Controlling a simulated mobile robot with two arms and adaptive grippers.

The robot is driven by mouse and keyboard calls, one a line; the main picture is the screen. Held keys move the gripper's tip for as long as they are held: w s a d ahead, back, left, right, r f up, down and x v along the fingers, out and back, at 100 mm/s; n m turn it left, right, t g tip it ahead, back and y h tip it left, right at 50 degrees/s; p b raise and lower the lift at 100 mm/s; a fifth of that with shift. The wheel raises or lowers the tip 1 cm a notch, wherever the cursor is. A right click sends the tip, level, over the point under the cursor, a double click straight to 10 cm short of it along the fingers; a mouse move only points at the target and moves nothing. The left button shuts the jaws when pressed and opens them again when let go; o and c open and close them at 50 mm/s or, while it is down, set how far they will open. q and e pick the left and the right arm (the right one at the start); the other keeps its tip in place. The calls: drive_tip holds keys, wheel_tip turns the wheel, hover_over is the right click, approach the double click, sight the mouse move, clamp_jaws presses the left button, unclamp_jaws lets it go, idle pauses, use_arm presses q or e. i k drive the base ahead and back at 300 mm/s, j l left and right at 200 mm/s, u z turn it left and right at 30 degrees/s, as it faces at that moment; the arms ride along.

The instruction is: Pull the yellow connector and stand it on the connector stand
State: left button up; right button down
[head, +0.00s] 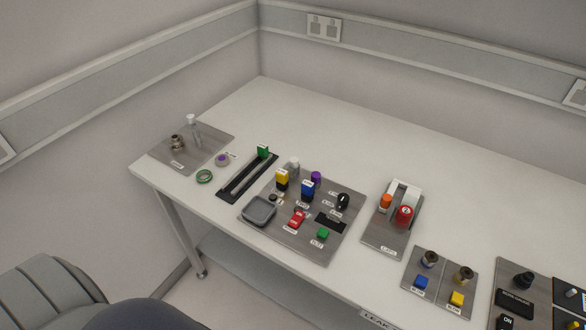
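A yellow block with a white label (282,180) stands upright on the middle grey board, beside a similar blue block (307,190). It looks like the yellow connector. A second yellow block (457,299) sits lower on a smaller board at the right front. A long dark slotted rack (237,186) lies left of the middle board, with a green block (263,151) upright at its far end. It may be the connector stand, but I cannot read a label to confirm. Neither of my grippers is in view.
The middle board (330,252) also holds a grey tray (259,209), a red piece (297,218) and a small green block (323,234). A board with orange and red cylinders (404,216) stands to the right. The table's back (350,135) is clear.

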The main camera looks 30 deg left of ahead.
sight(282, 175)
drive_tip(key=u, duration=1)
